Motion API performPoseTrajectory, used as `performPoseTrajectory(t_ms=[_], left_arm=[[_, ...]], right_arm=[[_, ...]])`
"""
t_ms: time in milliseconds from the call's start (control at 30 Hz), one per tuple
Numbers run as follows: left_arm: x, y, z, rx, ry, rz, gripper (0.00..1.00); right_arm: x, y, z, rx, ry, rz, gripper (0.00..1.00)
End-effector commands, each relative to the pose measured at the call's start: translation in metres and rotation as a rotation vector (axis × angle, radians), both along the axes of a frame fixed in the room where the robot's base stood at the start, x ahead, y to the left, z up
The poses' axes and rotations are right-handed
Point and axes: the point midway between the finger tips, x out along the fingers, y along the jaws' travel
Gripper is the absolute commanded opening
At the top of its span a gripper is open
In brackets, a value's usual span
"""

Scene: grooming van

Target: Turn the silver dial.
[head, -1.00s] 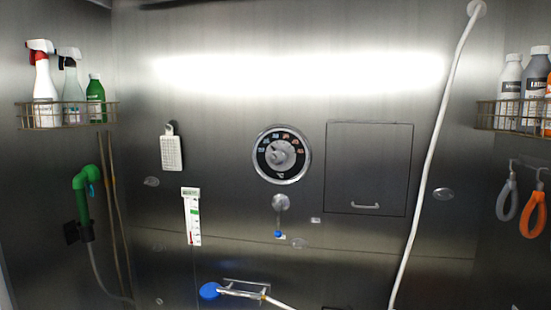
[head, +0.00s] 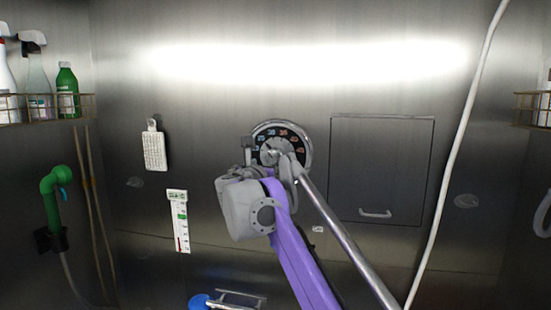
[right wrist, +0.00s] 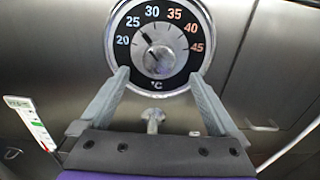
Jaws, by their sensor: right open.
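The silver dial (head: 272,152) is a round knob at the centre of a black ring scale on the steel wall, partly hidden by my arm in the head view. In the right wrist view the dial (right wrist: 160,60) shows whole, with orange and blue numbers from 20 to 45 and a pointer near 25. My right gripper (right wrist: 160,85) is open and empty, its two fingers spread below and to either side of the dial's lower rim. In the head view the right gripper (head: 268,158) overlaps the dial's lower left. I cannot tell whether it touches. My left gripper is not in view.
A silver lever (right wrist: 153,118) sits below the dial. A steel hatch (head: 382,170) is to the right and a white hose (head: 455,150) beyond it. A thermometer strip (head: 179,220) and a white grille box (head: 154,148) hang left. Bottles stand in a wire basket (head: 90,100) at far left.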

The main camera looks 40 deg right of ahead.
Motion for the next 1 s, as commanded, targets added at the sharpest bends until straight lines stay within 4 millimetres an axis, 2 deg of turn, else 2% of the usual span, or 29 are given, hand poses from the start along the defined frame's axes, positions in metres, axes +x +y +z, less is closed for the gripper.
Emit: performPoseTrajectory(t_ms=[200,400,800,867,1000], left_arm=[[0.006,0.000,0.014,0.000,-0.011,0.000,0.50],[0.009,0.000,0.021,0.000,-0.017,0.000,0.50],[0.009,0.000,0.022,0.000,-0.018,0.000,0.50],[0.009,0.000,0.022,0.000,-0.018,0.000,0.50],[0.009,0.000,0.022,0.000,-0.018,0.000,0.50]], right_arm=[[0.027,-0.035,0.003,0.002,-0.004,-0.003,0.97],[0.043,-0.054,0.002,0.002,-0.005,-0.002,0.97],[0.048,-0.061,0.000,0.004,-0.003,-0.001,0.97],[0.048,-0.061,0.000,0.004,-0.003,-0.001,0.88],[0.048,-0.061,0.000,0.004,-0.003,-0.001,0.63]])
